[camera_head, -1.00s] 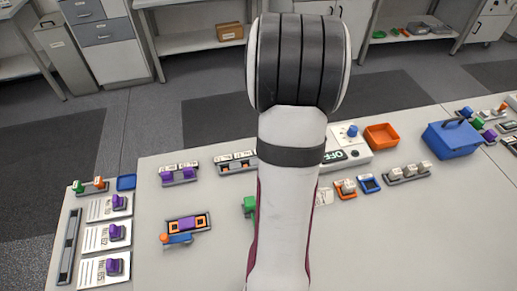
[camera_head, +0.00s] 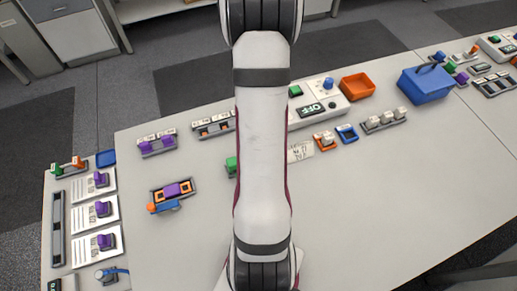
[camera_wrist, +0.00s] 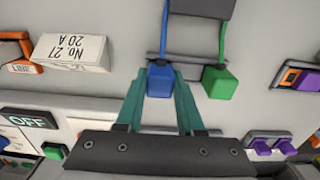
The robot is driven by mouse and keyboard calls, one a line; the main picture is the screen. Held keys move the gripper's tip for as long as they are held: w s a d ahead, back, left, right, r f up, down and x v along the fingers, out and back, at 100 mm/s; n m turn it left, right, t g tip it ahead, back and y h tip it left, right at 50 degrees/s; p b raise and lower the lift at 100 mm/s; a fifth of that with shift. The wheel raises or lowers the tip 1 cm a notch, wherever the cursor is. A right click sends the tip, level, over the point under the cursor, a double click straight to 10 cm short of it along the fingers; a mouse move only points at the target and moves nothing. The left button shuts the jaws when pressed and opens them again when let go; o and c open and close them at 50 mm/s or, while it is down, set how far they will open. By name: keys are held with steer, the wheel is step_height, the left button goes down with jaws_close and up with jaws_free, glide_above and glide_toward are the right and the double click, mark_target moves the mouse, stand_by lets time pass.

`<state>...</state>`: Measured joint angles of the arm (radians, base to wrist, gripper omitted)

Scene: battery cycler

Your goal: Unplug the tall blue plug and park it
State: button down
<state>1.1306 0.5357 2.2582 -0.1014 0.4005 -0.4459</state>
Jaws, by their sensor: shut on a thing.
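A blue plug (camera_wrist: 159,80) on a blue cable stands between the teal fingers of my gripper (camera_wrist: 161,92) in the wrist view. The fingers are shut on it. Its lower end is hidden, so I cannot tell whether it is seated in a socket. A green plug (camera_wrist: 219,82) on a green cable stands just right of it. Both cables run up to a dark grey block (camera_wrist: 200,6). In the head view my arm hides the gripper and the blue plug; the green plug (camera_head: 231,165) shows at the arm's left edge.
A white unit with an OFF display (camera_head: 312,110) stands right of my arm, beside an orange tray (camera_head: 357,86) and a blue box (camera_head: 426,84). A white block labelled No. 27 (camera_wrist: 72,51) lies left in the wrist view. The front right table is clear.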

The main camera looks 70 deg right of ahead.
steer(key=shift+f, duration=0.2)
stand_by(0.3)
steer(key=shift+c, duration=2.2)
jaws_free()
